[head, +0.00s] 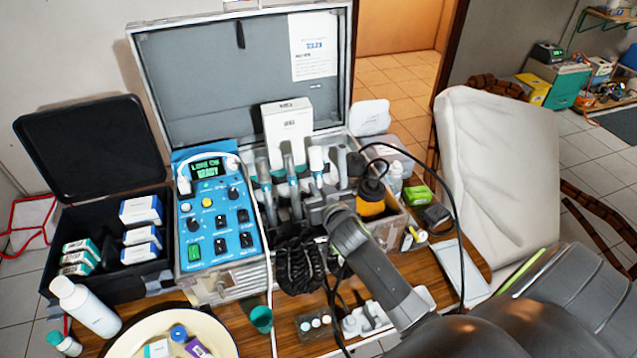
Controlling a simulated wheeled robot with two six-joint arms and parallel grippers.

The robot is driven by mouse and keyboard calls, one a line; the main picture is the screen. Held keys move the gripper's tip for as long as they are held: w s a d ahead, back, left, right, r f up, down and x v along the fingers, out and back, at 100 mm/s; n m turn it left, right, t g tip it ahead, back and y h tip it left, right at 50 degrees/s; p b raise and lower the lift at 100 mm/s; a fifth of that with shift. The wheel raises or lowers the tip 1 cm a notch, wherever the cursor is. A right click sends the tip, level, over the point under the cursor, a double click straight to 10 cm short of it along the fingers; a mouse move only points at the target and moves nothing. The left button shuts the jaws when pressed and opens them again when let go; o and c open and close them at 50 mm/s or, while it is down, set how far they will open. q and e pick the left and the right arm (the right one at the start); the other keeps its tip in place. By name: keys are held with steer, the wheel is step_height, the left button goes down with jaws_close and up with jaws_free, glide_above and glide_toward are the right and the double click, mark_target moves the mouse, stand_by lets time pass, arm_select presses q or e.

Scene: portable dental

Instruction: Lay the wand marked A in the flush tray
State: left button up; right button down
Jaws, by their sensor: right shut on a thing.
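Several grey wands stand upright in holders in the open metal case, among them one at the left (265,183) and one beside it (292,186). No letter A can be read on any of them. My right gripper (311,210) reaches in from the lower right, low among the wands. It is shut on what looks like one wand; the jaws and arm hide its lower part, and it appears still upright in the case. A shallow pale tray (461,272) lies at the table's right side; I cannot tell whether it is the flush tray. My left gripper is out of view.
A blue control unit (218,222) stands left of the wands. A black cable loops over the case's right side, and black coiled hose (298,262) hangs in front. A cream basin (125,340), white bottle (85,306) and green cup (261,319) crowd the front.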

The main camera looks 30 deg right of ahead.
mark_target(318, 164)
steer(key=shift+w+d+r+p, duration=0.1)
steer(key=shift+w+r+p, duration=0.35)
steer(key=shift+r+p, duration=0.6)
steer(key=shift+w+d+r+p, duration=0.1)
steer(key=shift+w+r+p, duration=0.45)
steer(key=shift+r, duration=0.7)
steer(key=shift+w+d+r+p, duration=0.1)
steer(key=shift+w+r+p, duration=0.2)
steer(key=shift+r+p, duration=0.8)
